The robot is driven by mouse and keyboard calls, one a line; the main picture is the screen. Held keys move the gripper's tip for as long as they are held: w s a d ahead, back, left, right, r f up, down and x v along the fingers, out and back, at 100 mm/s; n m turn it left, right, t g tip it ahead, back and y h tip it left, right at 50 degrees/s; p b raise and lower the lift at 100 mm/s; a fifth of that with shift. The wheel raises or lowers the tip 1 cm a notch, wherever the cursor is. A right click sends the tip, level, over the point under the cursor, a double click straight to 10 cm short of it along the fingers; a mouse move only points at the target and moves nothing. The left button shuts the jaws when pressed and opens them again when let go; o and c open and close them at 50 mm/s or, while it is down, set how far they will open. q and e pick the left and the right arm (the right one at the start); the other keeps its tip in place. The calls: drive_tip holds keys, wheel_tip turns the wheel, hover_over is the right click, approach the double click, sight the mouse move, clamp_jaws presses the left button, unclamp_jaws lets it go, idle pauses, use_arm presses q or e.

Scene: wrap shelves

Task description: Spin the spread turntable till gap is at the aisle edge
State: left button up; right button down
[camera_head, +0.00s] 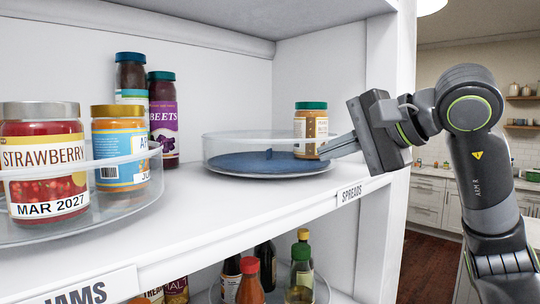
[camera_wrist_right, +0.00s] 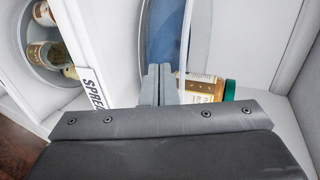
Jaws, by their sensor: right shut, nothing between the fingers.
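The spread turntable (camera_head: 230,163), a round tray with a blue floor and a clear rim, sits on the shelf above the SPREADS label (camera_head: 350,194). One jar with a green lid and tan contents (camera_head: 311,128) stands at its right side; it also shows in the right wrist view (camera_wrist_right: 200,88). The blue floor left of the jar is bare. My right gripper (camera_head: 322,154) is shut and empty, its fingertips at the turntable's right edge by the jar's base. In the right wrist view the fingers (camera_wrist_right: 158,75) overlap the rim; contact is unclear. My left gripper is out of view.
Bottles (camera_head: 301,270) stand on the shelf below. The white shelf post (camera_head: 388,90) is close to my right arm.

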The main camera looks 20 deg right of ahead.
drive_tip(key=shift+w+d+f+b, duration=0.1)
drive_tip(key=shift+w+d+b, duration=0.1)
drive_tip(key=shift+d+b, duration=0.3)
drive_tip(key=shift+d, duration=0.8)
drive_tip(key=shift+w, duration=0.15)
drive_tip(key=shift+w+d, duration=0.35)
drive_tip(key=shift+d, duration=0.2)
drive_tip(key=shift+w+d, duration=0.3)
drive_tip(key=shift+d, duration=0.2)
